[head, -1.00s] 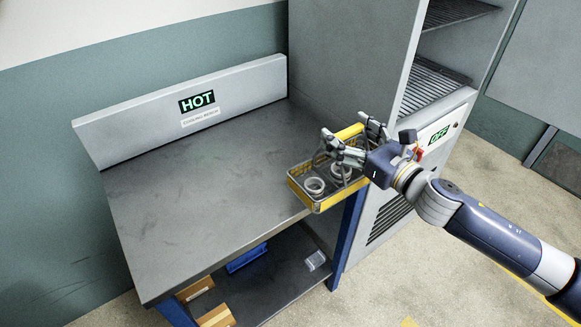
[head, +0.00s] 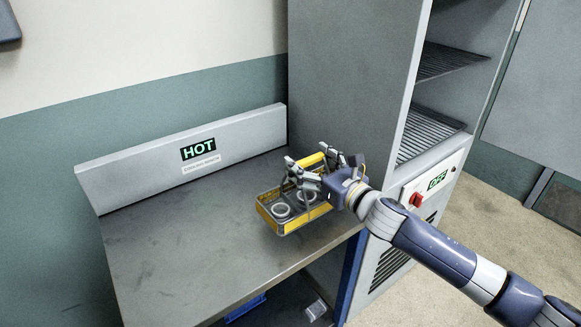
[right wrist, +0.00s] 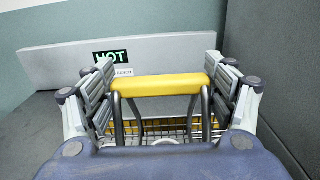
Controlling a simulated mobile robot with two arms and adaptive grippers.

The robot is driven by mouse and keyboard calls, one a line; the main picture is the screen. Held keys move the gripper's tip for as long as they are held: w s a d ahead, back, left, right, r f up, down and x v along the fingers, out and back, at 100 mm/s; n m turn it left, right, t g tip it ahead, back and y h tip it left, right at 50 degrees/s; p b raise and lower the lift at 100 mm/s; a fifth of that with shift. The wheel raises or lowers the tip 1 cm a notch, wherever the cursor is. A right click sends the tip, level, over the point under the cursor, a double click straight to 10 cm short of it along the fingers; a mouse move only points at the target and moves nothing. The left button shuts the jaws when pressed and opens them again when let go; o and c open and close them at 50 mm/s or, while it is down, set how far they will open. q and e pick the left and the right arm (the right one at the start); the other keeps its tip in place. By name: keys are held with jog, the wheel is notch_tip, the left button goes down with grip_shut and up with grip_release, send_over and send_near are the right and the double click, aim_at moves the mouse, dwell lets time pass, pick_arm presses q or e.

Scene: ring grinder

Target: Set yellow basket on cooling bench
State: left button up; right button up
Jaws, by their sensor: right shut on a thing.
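The yellow basket (head: 284,226) has wire sides and yellow rims, with light rings inside it. It is over the right part of the grey cooling bench (head: 170,250), near its front edge; I cannot tell whether it touches the top. My right gripper (head: 312,172) is shut on the basket's handle. In the right wrist view the yellow handle bar (right wrist: 160,85) lies between the fingers of my right gripper (right wrist: 155,90), with the wire basket (right wrist: 165,130) below. My left gripper is not in view.
A grey cabinet (head: 345,90) with open wire shelves (head: 430,130) stands right of the bench, with a red switch and an OFF sign (head: 437,180). A back panel with a HOT sign (head: 198,149) edges the bench. The bench's left and middle are clear.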

jog(key=shift+w+a+f+p, duration=0.1)
jog(key=shift+w+a+f, duration=0.3)
jog(key=shift+a+f, duration=0.3)
jog(key=shift+w+a+f+p, duration=0.15)
jog(key=shift+w+a+f, duration=0.25)
jog(key=shift+a+f, duration=0.25)
jog(key=shift+w+a+f+p, duration=0.1)
jog(key=shift+w+a+f, duration=0.35)
jog(key=shift+a, duration=0.4)
jog(key=shift+f, duration=0.15)
jog(key=o, duration=1.7)
jog(key=shift+s+f, duration=0.1)
jog(key=shift+s+d, duration=0.15)
jog(key=shift+d, duration=0.05)
jog(key=b, duration=0.1)
send_over(303, 218)
jog(key=d, duration=0.4)
jog(key=shift+w, duration=0.35)
